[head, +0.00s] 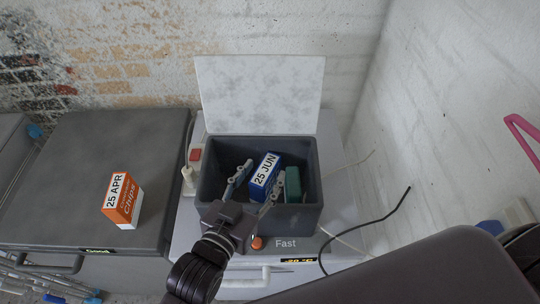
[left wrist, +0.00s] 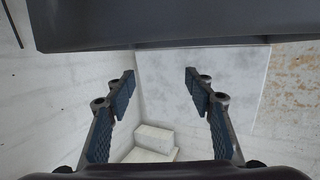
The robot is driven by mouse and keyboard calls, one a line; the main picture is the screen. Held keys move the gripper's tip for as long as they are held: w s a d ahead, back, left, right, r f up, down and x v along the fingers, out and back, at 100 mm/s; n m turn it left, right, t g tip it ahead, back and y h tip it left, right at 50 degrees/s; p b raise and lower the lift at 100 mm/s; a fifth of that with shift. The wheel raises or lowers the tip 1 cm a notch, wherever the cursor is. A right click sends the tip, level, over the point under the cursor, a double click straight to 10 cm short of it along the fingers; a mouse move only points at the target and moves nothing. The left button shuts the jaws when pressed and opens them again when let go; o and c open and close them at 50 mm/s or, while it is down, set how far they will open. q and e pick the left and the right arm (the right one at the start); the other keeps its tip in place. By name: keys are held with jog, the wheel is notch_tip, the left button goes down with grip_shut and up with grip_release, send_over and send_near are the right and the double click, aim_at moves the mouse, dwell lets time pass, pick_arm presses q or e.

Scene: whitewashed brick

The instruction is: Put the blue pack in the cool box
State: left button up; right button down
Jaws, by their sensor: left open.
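The blue pack (head: 265,177), with a white "25 JUN" label, appears inside the open grey cool box (head: 305,221) in the head view, leaning a little. My left gripper (head: 264,170) is over the box opening, its fingers spread, one to each side of the pack in that view. In the left wrist view the open fingers (left wrist: 160,87) have nothing between them, and the blue pack does not show. I cannot tell how far the fingers are from the pack. My right gripper is not in view.
A green item (head: 293,185) is in the box, right of the blue pack. The white lid (head: 262,95) stands open behind. A black cable (head: 365,225) lies at the right.

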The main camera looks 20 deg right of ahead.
pick_arm(q)
jog(key=p+v, duration=0.1)
jog(key=v, duration=0.5)
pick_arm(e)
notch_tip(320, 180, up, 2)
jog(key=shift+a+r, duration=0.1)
